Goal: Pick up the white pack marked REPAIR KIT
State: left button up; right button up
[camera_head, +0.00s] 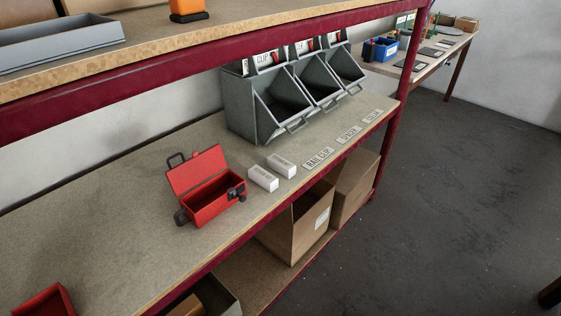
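Two small white packs lie side by side on the middle shelf, to the right of an open red box. One white pack (263,179) is nearer the shelf's front edge, and the other white pack (281,166) is a little farther back and to the right. Their print is too small to read, so I cannot tell which is marked REPAIR KIT. Neither of my grippers is in view.
The open red box (206,203) has its lid raised. Grey bins (262,121) stand at the back right. Flat labels (318,157) lie along the front edge. The upper shelf's dark red beam (190,75) crosses above. Cardboard boxes (300,225) sit below.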

aim_at(266, 180)
jog(key=z, duration=0.65)
jog(key=i, duration=0.7)
jog(key=u, duration=2)
